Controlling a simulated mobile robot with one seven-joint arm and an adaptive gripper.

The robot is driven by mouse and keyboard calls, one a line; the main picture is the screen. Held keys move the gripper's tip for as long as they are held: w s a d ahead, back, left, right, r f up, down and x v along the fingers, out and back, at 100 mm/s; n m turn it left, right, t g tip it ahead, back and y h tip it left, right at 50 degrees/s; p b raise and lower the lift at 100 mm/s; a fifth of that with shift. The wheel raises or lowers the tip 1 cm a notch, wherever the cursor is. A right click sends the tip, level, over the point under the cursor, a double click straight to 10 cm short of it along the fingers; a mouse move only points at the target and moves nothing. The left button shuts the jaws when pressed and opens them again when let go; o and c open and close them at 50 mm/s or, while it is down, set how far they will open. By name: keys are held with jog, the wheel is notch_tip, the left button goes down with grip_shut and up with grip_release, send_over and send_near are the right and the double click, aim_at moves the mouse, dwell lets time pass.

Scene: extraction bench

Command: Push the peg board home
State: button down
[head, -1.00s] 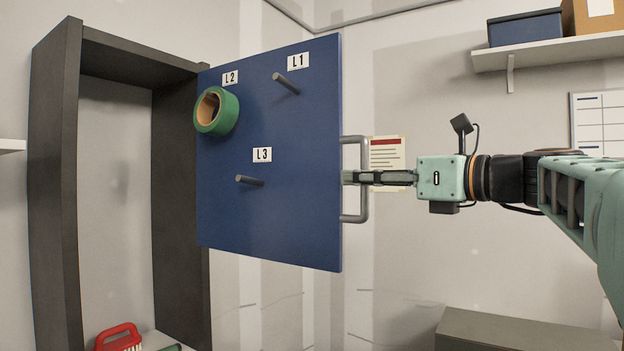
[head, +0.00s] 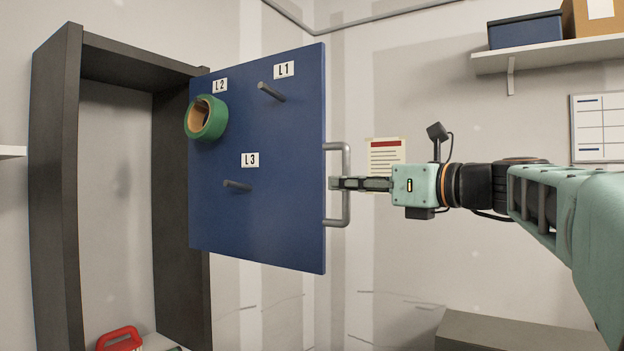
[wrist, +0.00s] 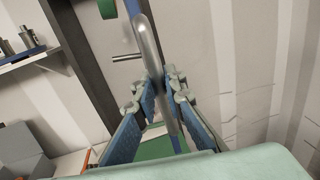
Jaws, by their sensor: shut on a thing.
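The blue peg board (head: 275,205) stands out from the dark cabinet frame (head: 55,190), with its left edge near the frame's right side. It has pegs marked L1, L2 and L3. A green tape roll (head: 208,118) hangs at L2; the L1 peg (head: 271,91) and L3 peg (head: 238,185) are bare. A grey bar handle (head: 347,210) is on the board's right edge. My gripper (head: 336,184) is shut on the handle. In the wrist view the handle (wrist: 147,45) runs between my fingers (wrist: 168,100), and the board shows nearly edge-on.
A red-handled brush (head: 120,338) lies low in the cabinet frame. A shelf (head: 545,53) with a blue box is at upper right, and a grey box (head: 520,330) is below my arm. The wrist view shows a side shelf (wrist: 25,60) with metal parts.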

aim_at(244, 182)
jog(key=s+a+p+x, duration=0.1)
jog(key=p+x, duration=0.1)
jog(key=x, duration=0.6)
jog(key=s+a+p+x, duration=0.1)
jog(key=p+x, duration=0.1)
jog(key=x, duration=0.7)
jog(key=s+a+p+x, duration=0.1)
jog(key=a+p+x, duration=0.1)
jog(key=x, duration=0.7)
jog(key=shift+s+r+p, duration=0.15)
jog(key=shift+s+p, duration=0.1)
jog(key=shift+p, duration=0.2)
jog(key=shift+r, duration=0.1)
jog(key=c, duration=2.4)
grip_release()
jog(key=o, duration=0.4)
jog(key=shift+w+a, duration=0.15)
jog(key=shift+a, duration=0.1)
jog(key=shift+d, duration=0.1)
jog(key=shift+d+f, duration=0.15)
jog(key=shift+f, duration=0.05)
